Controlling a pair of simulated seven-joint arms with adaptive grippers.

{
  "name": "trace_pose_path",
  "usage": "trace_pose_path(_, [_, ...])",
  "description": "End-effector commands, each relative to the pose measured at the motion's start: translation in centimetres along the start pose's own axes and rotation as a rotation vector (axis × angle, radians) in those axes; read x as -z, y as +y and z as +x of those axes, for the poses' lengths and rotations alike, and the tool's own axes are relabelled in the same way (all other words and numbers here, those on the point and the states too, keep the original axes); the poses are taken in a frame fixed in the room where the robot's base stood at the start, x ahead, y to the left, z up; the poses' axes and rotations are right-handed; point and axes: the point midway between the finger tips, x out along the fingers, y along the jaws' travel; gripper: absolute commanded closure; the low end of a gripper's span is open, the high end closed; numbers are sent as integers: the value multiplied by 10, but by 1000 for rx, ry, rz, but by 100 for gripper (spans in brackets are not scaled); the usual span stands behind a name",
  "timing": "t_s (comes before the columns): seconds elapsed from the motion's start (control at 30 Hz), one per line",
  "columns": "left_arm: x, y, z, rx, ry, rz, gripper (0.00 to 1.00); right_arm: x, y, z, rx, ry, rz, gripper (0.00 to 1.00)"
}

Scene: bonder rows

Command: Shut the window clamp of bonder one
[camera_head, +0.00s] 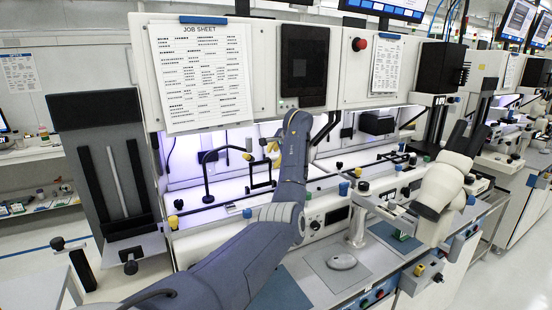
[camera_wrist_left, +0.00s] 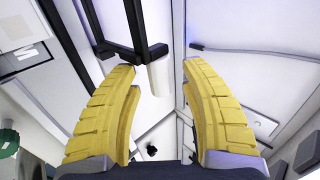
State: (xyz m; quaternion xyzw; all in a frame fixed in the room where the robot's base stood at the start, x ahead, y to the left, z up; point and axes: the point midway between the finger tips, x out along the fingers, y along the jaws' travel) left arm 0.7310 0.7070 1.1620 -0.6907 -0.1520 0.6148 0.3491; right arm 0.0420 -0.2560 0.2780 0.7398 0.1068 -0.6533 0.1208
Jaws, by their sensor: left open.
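Bonder one, the nearest white machine (camera_head: 330,215), has a lit work bay under its front panel. My left arm reaches into this bay, and my left gripper (camera_head: 262,155) is open with yellow fingers. In the left wrist view the gripper (camera_wrist_left: 160,100) spans a pale cylindrical end (camera_wrist_left: 158,78) on a black bar (camera_wrist_left: 140,35). This end lies between and beyond the fingertips, with no clear contact. I cannot tell for sure whether it is the window clamp's handle. A black square frame (camera_head: 262,184) stands below the gripper in the bay. My right gripper is not in view.
A black curved rod (camera_head: 206,175) stands left of the gripper in the bay. A job sheet (camera_head: 201,76) hangs above. A white microscope-like body (camera_head: 440,190) stands at the right. A mouse (camera_head: 342,261) lies on the front ledge. Several knobs line the bay's front edge.

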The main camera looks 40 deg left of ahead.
Motion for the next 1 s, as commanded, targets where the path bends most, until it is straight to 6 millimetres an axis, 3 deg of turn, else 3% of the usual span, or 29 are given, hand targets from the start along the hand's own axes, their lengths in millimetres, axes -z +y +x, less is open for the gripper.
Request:
trace_pose_path(0.23, [0, 0, 0, 0, 0, 0, 54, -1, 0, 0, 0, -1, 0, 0])
trace_pose_path(0.63, [0, 0, 0, 0, -1, 0, 100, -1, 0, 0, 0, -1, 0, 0])
trace_pose_path(1.0, [0, 0, 0, -1, -1, 0, 100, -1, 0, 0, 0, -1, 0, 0])
